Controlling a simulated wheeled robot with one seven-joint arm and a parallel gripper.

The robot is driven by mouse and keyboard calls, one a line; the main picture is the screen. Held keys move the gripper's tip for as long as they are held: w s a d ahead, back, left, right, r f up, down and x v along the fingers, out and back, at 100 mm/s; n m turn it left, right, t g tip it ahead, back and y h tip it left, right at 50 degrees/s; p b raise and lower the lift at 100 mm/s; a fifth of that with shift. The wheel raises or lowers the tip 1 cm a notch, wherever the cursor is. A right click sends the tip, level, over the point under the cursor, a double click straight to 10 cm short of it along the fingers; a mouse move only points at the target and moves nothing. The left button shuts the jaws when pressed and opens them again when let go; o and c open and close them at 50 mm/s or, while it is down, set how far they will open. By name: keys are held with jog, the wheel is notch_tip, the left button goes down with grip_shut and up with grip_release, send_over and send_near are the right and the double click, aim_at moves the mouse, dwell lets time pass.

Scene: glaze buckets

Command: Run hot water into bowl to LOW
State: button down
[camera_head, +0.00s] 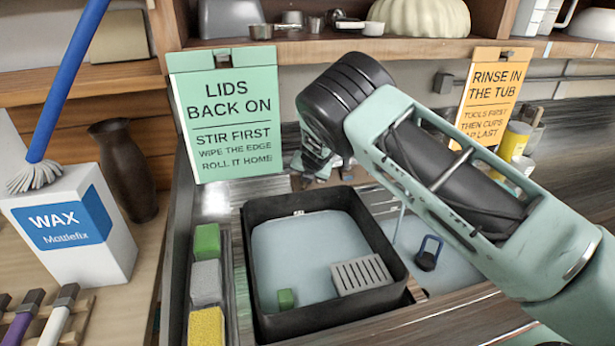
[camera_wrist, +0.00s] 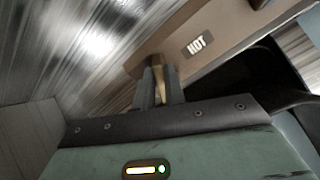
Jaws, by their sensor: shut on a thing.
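My gripper (camera_wrist: 160,84) is shut on a brass-coloured tap handle (camera_wrist: 158,66), beside a brown plate carrying the HOT label (camera_wrist: 198,43) in the wrist view. In the head view my gripper (camera_head: 316,165) is small and partly hidden behind my wrist, behind the black square tub. This black tub (camera_head: 251,220) is the nearest thing to a bowl; it holds pale liquid, a green block (camera_head: 286,299) and a grey slotted block (camera_head: 362,274). No LOW mark is readable. The spout is not clearly visible.
A second basin (camera_head: 455,270) at right holds a dark blue-handled item (camera_head: 428,255); a thin pale vertical line (camera_head: 400,224) shows above it, unclear what. Coloured sponges (camera_head: 206,283) line the tub's left. A green sign (camera_head: 229,115), orange sign (camera_head: 490,95) and wax box (camera_head: 72,225) stand nearby.

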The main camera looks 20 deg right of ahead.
dwell(0.4)
jog(key=c, duration=1.5)
grip_release()
jog(key=shift+o, duration=0.2)
jog(key=b+v, duration=0.1)
jog(key=v, duration=1.6)
jog(key=shift+r, duration=0.2)
jog(key=shift+s, duration=0.1)
